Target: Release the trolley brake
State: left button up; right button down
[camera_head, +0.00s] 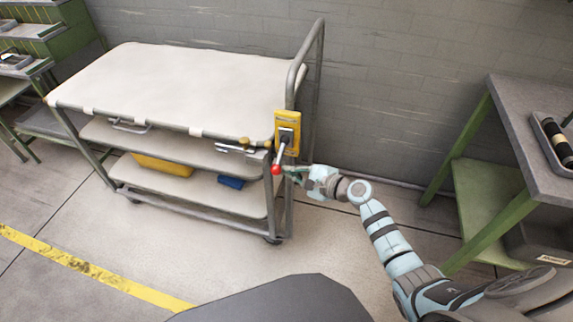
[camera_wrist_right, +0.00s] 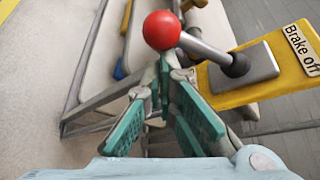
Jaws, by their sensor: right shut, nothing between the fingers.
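The trolley (camera_head: 190,132) stands against the wall with a pale top and two lower shelves. At its right end is a yellow brake plate (camera_head: 288,120), which also shows in the right wrist view (camera_wrist_right: 240,96) with a "Brake off" label (camera_wrist_right: 302,48). The brake lever (camera_head: 281,154) slants down from a dark pivot (camera_wrist_right: 236,65) to a red ball knob (camera_head: 277,169). The knob (camera_wrist_right: 162,30) is just beyond my right fingertips in the wrist view. My right gripper (camera_head: 287,169) is shut and empty beside the knob; I cannot tell whether they touch. My left gripper is out of view.
A grey-topped, green-legged table (camera_head: 545,108) stands at the right, close to my right arm. A green shelf unit (camera_head: 62,42) is at the left. A yellow floor line (camera_head: 95,272) crosses the lower left. The floor before the trolley is clear.

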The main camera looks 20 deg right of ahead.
jog(key=r+m+g+p, duration=0.1)
jog(key=p, duration=0.2)
jog(key=r+m+p, duration=0.1)
jog(key=r+p, duration=0.1)
jog(key=p, duration=0.1)
jog(key=s+r+m+g+y+p, duration=0.1)
jog(key=p, duration=0.2)
jog(key=shift+a+r+g, duration=0.3)
jog(key=shift+a, duration=0.1)
notch_tip(320, 180, up, 2)
jog(key=m+g+p, duration=0.1)
jog(key=p, duration=0.2)
jog(key=shift+m+y, duration=0.4)
jog(key=shift+r, duration=0.1)
send_near(277, 164)
jog(key=s+d, duration=0.2)
jog(key=d, duration=0.1)
jog(key=shift+s+d+r+b, duration=0.15)
jog(key=shift+d+b, duration=0.1)
jog(key=shift+b, duration=0.15)
